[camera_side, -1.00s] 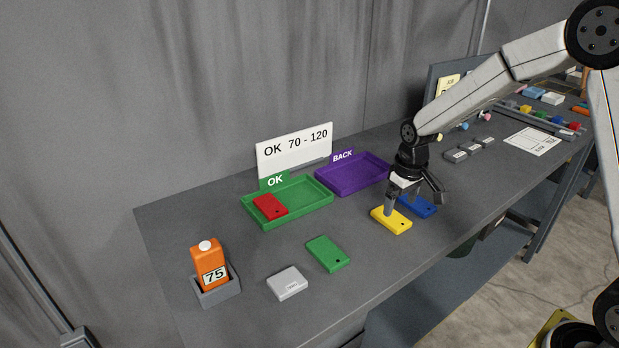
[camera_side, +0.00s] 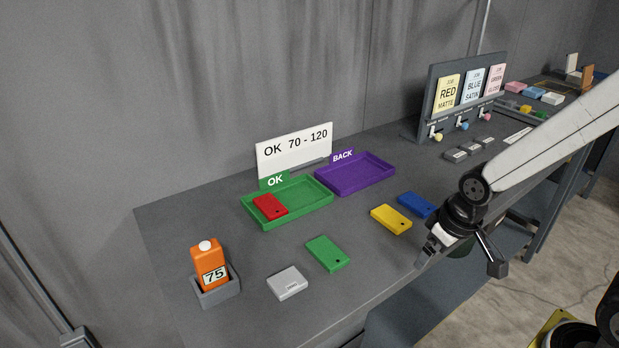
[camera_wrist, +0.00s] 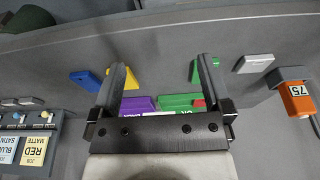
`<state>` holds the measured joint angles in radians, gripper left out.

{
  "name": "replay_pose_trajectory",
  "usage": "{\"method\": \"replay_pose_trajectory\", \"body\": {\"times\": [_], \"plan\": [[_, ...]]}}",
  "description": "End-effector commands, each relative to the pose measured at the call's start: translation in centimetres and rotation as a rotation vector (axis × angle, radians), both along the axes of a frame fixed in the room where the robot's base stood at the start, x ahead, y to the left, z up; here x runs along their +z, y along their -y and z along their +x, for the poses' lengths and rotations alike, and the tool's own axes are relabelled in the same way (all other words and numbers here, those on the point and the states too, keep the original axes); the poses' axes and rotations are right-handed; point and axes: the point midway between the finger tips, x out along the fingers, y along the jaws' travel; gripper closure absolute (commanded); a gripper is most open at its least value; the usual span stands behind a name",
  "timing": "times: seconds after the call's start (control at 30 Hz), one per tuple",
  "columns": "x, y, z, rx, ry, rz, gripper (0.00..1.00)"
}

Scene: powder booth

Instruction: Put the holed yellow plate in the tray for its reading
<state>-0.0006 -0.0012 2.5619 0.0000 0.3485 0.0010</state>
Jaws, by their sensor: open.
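The holed yellow plate (camera_side: 391,219) lies flat on the grey table, between the green plate (camera_side: 328,253) and the blue plate (camera_side: 416,205). In the wrist view the yellow plate (camera_wrist: 131,79) is partly hidden behind a finger. My gripper (camera_side: 460,266) is open and empty, beyond the table's front edge and to the right of the yellow plate. The orange gauge (camera_side: 209,265) reads 75 and stands in a grey holder. The green OK tray (camera_side: 310,207) holds a red plate (camera_side: 270,206). The purple BACK tray (camera_side: 354,173) looks empty. A sign (camera_side: 295,151) reads "OK 70 - 120".
A small light grey block (camera_side: 287,283) lies near the front edge. A board with colour cards (camera_side: 466,93) and small grey blocks (camera_side: 468,149) stand toward the far right. The table between the green plate and the trays is clear.

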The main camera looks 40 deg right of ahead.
Motion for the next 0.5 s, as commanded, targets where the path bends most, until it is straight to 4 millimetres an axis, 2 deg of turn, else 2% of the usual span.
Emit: {"method": "replay_pose_trajectory", "body": {"times": [0.33, 0.5], "plan": [[-0.2, 0.3, 0.3, -0.001, 0.012, -0.005, 0.0], [-1.1, 1.5, 1.5, -0.003, 0.063, -0.022, 0.0]]}}
